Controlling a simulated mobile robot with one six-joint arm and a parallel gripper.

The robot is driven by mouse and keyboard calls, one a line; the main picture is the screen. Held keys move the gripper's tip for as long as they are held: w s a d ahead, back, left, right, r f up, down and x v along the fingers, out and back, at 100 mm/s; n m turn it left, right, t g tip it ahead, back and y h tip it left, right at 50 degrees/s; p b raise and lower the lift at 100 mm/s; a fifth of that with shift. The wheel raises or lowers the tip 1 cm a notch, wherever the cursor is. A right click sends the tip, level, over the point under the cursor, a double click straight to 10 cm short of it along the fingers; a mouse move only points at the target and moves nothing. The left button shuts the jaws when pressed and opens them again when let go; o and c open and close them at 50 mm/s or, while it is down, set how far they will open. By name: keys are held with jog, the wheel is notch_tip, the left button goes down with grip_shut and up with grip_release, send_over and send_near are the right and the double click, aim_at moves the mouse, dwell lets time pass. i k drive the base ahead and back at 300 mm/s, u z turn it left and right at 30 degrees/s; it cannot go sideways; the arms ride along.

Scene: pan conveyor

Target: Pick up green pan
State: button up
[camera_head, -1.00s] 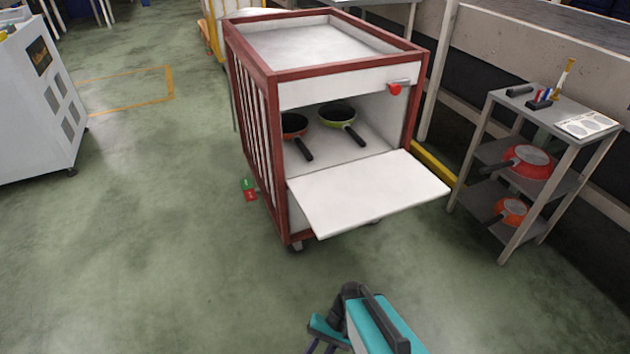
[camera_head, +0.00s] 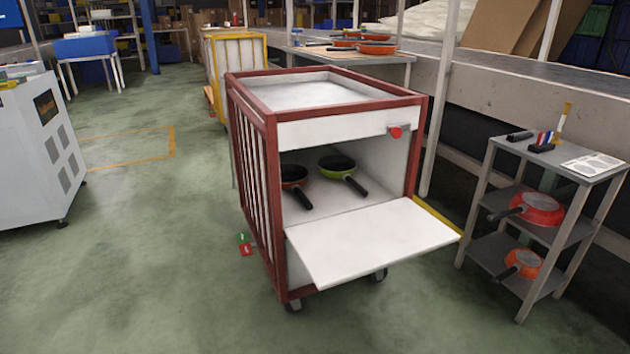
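The green pan (camera_head: 338,164) has a dark inside, a green rim and a black handle pointing toward me and to the right. It sits inside the open white compartment of a red-framed cart (camera_head: 272,118), on the compartment floor. A red pan (camera_head: 293,174) sits just left of it, its handle also pointing forward, its left part hidden by the cart's side. The cart's white front flap (camera_head: 370,245) is folded down and sticks out toward me. My gripper is not in view.
A grey shelf (camera_head: 590,172) at right holds a red pan (camera_head: 540,207) and an orange pan (camera_head: 525,263). A white machine (camera_head: 35,160) stands at left. Several pans lie on a table (camera_head: 345,57) behind.

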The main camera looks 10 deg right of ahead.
aim_at(333, 167)
jog(key=z, duration=0.05)
jog(key=i, duration=1)
jog(key=u, duration=0.05)
